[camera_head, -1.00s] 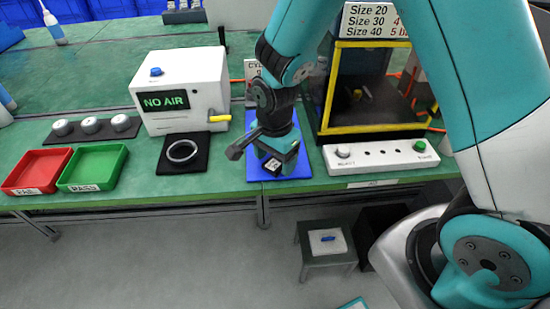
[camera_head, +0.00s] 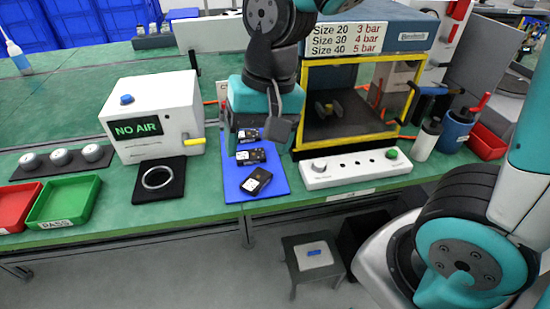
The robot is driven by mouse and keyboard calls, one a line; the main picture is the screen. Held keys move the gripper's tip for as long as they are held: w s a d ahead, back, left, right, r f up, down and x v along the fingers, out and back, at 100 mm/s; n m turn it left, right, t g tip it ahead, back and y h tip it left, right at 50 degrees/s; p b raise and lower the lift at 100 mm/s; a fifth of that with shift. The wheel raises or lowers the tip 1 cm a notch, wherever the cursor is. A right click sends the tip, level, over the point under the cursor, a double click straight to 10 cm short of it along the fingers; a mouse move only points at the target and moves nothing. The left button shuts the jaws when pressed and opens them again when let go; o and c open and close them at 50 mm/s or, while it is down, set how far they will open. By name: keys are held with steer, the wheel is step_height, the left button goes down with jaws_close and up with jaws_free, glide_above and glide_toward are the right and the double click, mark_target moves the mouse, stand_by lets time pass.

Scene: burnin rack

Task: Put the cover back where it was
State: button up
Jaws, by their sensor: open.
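I cannot tell for certain which thing is the cover. A yellow-framed clear guard (camera_head: 345,142) stands at the front of the dark test chamber below the size and pressure sign. My gripper (camera_head: 268,128) is over the blue mat (camera_head: 233,190), left of the chamber. A grey finger hangs down, and the rest of the jaws is largely hidden by my own arm. Nothing shows held in them. Black units with white labels lie on the mat: one in front (camera_head: 257,182), one behind it (camera_head: 251,156) and one farther back (camera_head: 247,135).
A white NO AIR box (camera_head: 155,115), a metal ring on a black pad (camera_head: 158,178), a green PASS tray (camera_head: 64,202) and a red tray (camera_head: 15,208) are left. A white button panel (camera_head: 352,168) fronts the chamber. A blue cup (camera_head: 455,130) stands right; a stool (camera_head: 312,258) is below.

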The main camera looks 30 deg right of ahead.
steer(key=s+a+r+n+y+p, duration=0.1)
steer(key=s+r+n+p, duration=0.1)
steer(key=s+r+n, duration=0.3)
steer(key=shift+s+a+r+n+y, duration=0.15)
steer(key=shift+s+a+n+y, duration=0.2)
steer(key=shift+s+n, duration=1.85)
steer(key=shift+w+d, duration=0.1)
steer(key=shift+w, duration=0.05)
